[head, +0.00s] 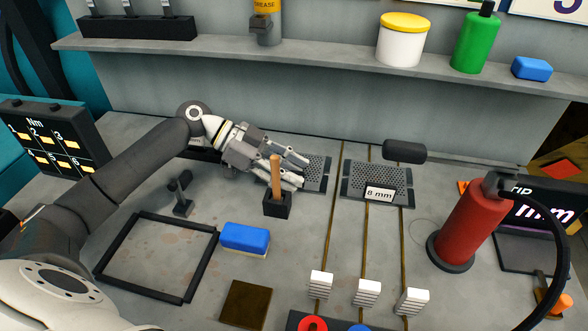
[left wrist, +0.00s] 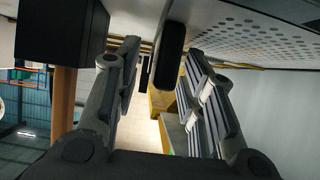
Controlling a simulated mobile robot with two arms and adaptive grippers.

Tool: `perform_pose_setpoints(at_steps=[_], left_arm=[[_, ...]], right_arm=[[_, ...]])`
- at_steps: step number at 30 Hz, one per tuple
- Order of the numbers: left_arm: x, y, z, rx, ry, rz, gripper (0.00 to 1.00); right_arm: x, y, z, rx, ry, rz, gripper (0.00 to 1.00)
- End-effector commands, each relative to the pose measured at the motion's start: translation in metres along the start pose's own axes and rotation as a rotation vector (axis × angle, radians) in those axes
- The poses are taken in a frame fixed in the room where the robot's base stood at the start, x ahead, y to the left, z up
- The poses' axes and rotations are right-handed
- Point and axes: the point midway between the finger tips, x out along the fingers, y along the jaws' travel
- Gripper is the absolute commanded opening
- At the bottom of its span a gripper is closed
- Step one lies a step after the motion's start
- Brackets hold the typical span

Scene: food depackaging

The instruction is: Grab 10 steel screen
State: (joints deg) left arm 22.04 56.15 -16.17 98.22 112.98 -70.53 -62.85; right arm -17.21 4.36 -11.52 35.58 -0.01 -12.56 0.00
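A grey perforated steel screen (head: 316,173) lies at the back of the bench, partly hidden by my left gripper (head: 298,170); no size label of its own is readable. A second perforated screen (head: 360,180) lies to its right, with an "8 mm" tag (head: 380,194) at its front and a dark handle (head: 404,151) at its back. My left gripper is over the left screen, fingers apart. In the left wrist view a dark rounded bar (left wrist: 170,55) shows between the fingers, with gaps on both sides; a perforated plate (left wrist: 255,38) is at upper right. My right gripper is not in view.
A black block with a wooden handle (head: 276,175) stands just in front of the left gripper. A red cylinder (head: 468,222) stands at right. A blue sponge (head: 245,237) and a black square frame (head: 140,285) lie in front. A shelf (head: 330,58) runs above.

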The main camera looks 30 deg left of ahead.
Motion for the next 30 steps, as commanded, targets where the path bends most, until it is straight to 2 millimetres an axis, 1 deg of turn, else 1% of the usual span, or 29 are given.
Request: perform_pose_setpoints(at_steps=[1,9,19,22,26,30], left_arm=[[0.0,0.0,0.0,0.0,0.0,0.0,0.35],[0.0,0.0,0.0,-0.001,0.0,0.0,0.0],[-0.001,0.0,-0.001,0.001,0.001,-0.001,0.0],[-0.002,-0.001,-0.004,0.002,0.002,-0.002,0.0],[-0.01,-0.001,-0.018,0.006,0.002,-0.003,0.0],[-0.024,-0.001,-0.044,0.009,0.002,-0.003,0.0]], right_arm=[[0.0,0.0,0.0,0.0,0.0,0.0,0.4],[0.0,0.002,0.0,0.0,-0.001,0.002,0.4],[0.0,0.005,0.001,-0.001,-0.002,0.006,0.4],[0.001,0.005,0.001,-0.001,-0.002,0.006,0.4],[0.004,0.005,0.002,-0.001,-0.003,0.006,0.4],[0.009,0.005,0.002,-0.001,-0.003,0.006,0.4]])
